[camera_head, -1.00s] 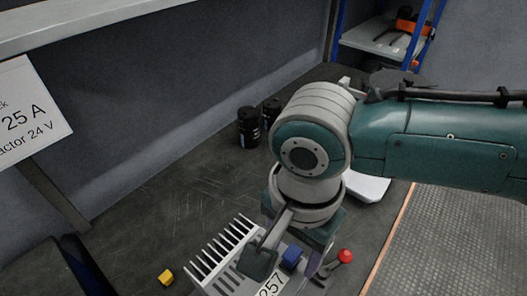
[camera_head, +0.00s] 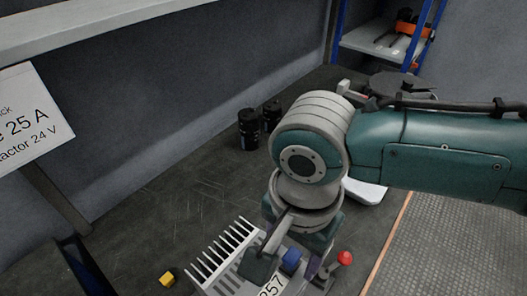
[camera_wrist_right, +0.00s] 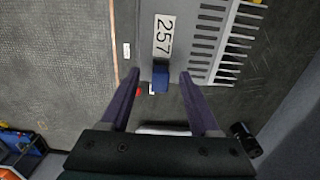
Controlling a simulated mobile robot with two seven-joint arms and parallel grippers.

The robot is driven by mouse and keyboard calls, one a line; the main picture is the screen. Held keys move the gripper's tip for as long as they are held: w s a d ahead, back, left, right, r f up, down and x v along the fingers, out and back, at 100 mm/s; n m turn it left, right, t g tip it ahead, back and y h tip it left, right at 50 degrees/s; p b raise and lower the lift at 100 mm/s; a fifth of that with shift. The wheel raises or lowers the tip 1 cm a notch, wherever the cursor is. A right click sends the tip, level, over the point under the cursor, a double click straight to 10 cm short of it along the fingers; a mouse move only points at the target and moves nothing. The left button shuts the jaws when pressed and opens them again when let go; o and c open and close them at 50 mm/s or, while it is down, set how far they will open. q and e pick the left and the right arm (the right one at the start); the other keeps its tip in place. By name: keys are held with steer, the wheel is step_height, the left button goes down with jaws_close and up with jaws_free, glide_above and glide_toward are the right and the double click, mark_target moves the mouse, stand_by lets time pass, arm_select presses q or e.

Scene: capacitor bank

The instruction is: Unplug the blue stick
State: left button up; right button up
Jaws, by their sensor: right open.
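The blue stick (camera_head: 291,260) is a short blue block that stands on a grey ribbed unit labelled 257 (camera_head: 233,243), at the bottom of the head view. In the right wrist view the blue stick (camera_wrist_right: 160,83) lies between the fingers of my right gripper (camera_wrist_right: 159,74). These purple fingers are open, with a gap visible on each side of the stick. In the head view the wrist partly covers the unit. I cannot tell how deep the stick sits. My left gripper is not in view.
A red-topped knob (camera_head: 344,258) stands right of the stick. A small yellow block (camera_head: 167,279) lies left of the unit. Two black cylinders (camera_head: 249,129) stand farther back. A white sign (camera_head: 30,117) hangs at left. The dark bench left of the unit is mostly clear.

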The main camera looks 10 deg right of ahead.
mark_target(293, 256)
steer(key=shift+p, duration=0.3)
steer(key=shift+c, duration=0.4)
jaws_close()
stand_by(0.3)
stand_by(0.7)
steer(key=shift+r, duration=0.15)
steer(key=shift+r+p, duration=2.9)
steer(key=shift+p, duration=0.45)
